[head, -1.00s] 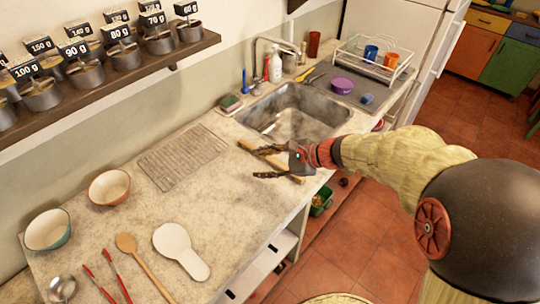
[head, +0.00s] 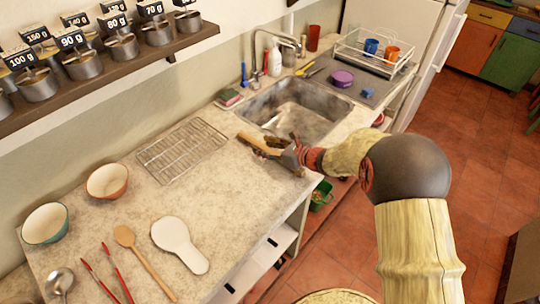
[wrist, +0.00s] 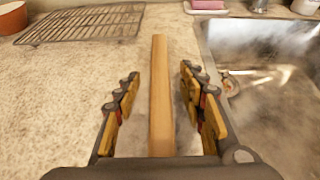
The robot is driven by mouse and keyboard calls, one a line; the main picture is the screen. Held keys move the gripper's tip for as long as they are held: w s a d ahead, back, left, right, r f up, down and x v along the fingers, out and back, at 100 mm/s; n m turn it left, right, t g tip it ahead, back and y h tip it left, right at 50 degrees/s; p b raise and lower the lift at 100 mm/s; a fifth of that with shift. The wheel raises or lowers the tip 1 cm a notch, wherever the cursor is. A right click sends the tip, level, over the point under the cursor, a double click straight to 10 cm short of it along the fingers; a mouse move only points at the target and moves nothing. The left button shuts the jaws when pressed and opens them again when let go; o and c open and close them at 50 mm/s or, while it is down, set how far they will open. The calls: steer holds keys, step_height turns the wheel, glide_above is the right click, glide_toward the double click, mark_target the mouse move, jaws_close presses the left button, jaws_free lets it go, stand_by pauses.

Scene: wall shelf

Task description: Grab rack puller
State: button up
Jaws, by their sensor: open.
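The rack puller appears to be the plain wooden stick (head: 252,142) lying on the counter just left of the sink; part of it is hidden behind my gripper in the head view. In the wrist view the stick (wrist: 159,95) runs lengthwise up the middle. My gripper (head: 268,143) is over the stick, reaching in from the counter's front edge. Its fingers (wrist: 159,78) are open in the wrist view, one on each side of the stick with a gap on both sides. I cannot tell the exact height of the fingertips above the counter.
A wire rack (head: 182,150) lies on the counter left of the stick. The metal sink (head: 297,112) is close on the right. Two bowls (head: 107,181), a white spoon rest (head: 180,244) and a wooden spoon (head: 145,260) lie nearer. Counter between rack and stick is clear.

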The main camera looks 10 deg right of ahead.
steer(key=shift+w+a+f, duration=0.15)
steer(key=shift+w+a, duration=0.1)
steer(key=shift+w, duration=0.1)
steer(key=shift+c, duration=0.5)
jaws_close()
